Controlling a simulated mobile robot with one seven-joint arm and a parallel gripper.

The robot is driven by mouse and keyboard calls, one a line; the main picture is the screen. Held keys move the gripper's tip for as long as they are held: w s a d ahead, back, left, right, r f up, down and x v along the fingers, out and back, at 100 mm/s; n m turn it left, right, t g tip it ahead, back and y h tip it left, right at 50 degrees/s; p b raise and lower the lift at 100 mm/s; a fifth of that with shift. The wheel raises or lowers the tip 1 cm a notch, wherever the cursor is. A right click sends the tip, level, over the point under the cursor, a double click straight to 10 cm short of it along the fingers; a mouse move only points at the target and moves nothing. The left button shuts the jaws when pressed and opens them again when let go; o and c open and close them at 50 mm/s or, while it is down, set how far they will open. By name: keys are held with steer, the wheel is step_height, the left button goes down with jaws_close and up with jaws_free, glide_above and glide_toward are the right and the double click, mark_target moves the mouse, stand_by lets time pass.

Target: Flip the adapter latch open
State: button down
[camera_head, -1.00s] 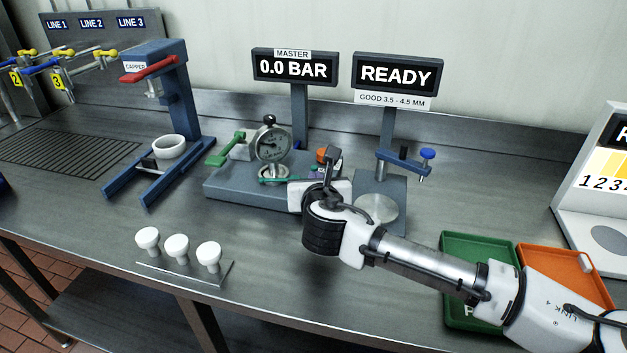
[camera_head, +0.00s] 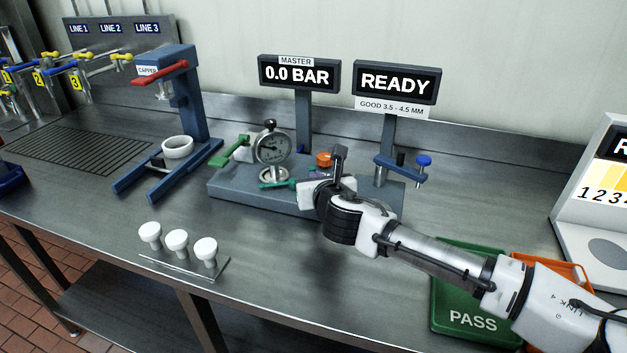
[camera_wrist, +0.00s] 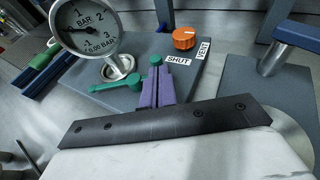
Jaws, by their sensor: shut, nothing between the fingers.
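The gauge stand (camera_head: 225,190) carries a round dial gauge (camera_head: 272,148). A larger green handle (camera_head: 230,151) sits at its left, and a small teal-green lever (camera_wrist: 114,80) lies by the gauge foot. I cannot tell for sure which green part is the adapter latch. My gripper (camera_wrist: 157,68) is shut and empty, its purple fingers together, just right of the small lever. A green piece (camera_wrist: 156,60) shows at the fingertips; contact is unclear. In the head view my wrist hides part of the stand's right side.
An orange knob (camera_wrist: 184,38) stands beyond the fingers, by SHUT and VENT labels. A blue-armed measuring post (camera_head: 402,165) is to the right. Three white cups (camera_head: 177,243) stand on a front rack. A green PASS tray (camera_head: 450,300) lies under my arm. The bench front centre is clear.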

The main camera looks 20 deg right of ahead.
steer(key=shift+w+d, duration=0.7)
steer(key=shift+w+d+p, duration=0.3)
steer(key=shift+w+p, duration=0.35)
steer(key=shift+w, duration=0.25)
steer(key=shift+s+f, duration=0.1)
stand_by(0.9)
